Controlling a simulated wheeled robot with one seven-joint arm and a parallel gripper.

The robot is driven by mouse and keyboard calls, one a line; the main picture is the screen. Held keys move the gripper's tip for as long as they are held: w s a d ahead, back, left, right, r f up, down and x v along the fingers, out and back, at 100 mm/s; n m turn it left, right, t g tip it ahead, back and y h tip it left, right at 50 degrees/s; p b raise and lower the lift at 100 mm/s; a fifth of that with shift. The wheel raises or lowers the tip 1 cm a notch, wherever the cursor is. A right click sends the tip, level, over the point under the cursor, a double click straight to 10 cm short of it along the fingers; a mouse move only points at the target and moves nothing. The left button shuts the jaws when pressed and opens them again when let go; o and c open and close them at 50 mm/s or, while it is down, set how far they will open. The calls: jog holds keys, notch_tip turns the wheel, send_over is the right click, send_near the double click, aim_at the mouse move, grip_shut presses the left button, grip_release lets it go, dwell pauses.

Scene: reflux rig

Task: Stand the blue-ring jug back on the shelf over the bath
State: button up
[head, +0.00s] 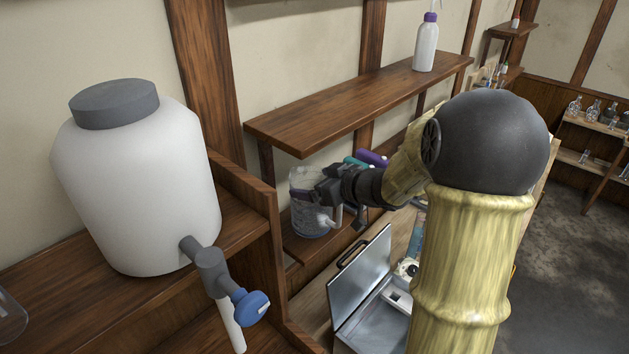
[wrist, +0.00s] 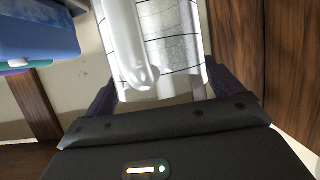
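The clear jug (head: 307,212) with a white handle shows left of my gripper in the head view, roughly upright, with a bluish band low on it. My gripper (head: 327,190) is at the jug's side. In the wrist view the marked jug wall (wrist: 172,45) and white handle fill the space between the dark fingers of my gripper (wrist: 160,95), which appear closed on it. The wooden shelf (head: 345,105) runs along the wall above the jug. A metal box with a raised lid (head: 362,280), possibly the bath, is below right. Whether the jug's base touches anything is unclear.
A white spray bottle (head: 426,45) with a purple top stands at the shelf's far end; its near part is bare. A large white tank (head: 140,185) with a blue-handled tap (head: 250,305) is at left. Teal and purple items (head: 371,158) lie behind my gripper.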

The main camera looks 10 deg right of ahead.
jog(key=shift+p+v, duration=0.55)
jog(key=shift+v, duration=1.35)
jog(key=shift+o, duration=1)
jog(key=shift+d, duration=0.1)
jog(key=shift+s+d+r, duration=0.15)
jog(key=shift+s+d, duration=0.1)
jog(key=shift+s, duration=0.05)
jog(key=b+v, duration=0.4)
jog(key=v, duration=1.2)
jog(key=shift+s+r, duration=0.15)
jog(key=shift+s, duration=0.05)
